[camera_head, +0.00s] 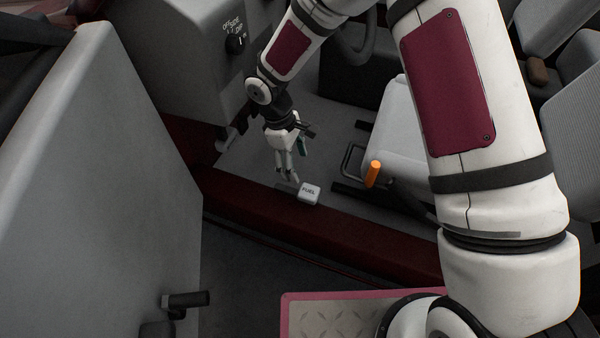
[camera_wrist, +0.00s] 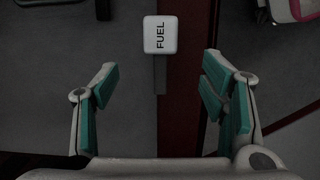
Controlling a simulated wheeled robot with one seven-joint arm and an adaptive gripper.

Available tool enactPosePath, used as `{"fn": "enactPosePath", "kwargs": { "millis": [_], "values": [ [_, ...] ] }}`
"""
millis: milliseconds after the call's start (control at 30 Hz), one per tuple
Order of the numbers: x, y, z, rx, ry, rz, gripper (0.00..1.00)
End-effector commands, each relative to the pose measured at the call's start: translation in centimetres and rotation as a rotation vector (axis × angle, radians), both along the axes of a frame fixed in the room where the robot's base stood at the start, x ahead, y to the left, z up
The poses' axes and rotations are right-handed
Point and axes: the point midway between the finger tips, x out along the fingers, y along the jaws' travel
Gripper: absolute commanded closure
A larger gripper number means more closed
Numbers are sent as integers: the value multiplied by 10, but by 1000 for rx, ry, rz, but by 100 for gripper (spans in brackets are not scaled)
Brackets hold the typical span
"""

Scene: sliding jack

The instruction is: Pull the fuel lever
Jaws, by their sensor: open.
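The fuel lever (camera_head: 309,193) is a small white block marked FUEL on the floor beside the dark red door sill. In the wrist view the fuel lever (camera_wrist: 160,35) lies ahead of my gripper, between the lines of its two fingers, with a dark strip running from it toward me. My gripper (camera_head: 290,177) points down just left of the lever in the head view. In the wrist view my gripper (camera_wrist: 159,100) is open, with teal pads apart and nothing between them. No contact with the lever shows.
An orange handle (camera_head: 373,173) stands beside the seat (camera_head: 405,125), right of the lever. The dark red sill (camera_head: 250,200) runs along the floor edge. The open grey door (camera_head: 100,190) fills the left. A knob (camera_head: 235,44) is on the dash panel.

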Motion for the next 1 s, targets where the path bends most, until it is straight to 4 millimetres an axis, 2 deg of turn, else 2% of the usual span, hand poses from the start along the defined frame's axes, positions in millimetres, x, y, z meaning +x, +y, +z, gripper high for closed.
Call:
{"fn": "enactPosePath", "kwargs": {
  "millis": [100,300,900,1000],
  "values": [
    [3,5,21,1,-3,0,34],
    [4,10,41,0,0,1,34],
    [4,11,45,0,0,0,34],
    [5,8,51,-3,-5,-8,34]
  ]
}}
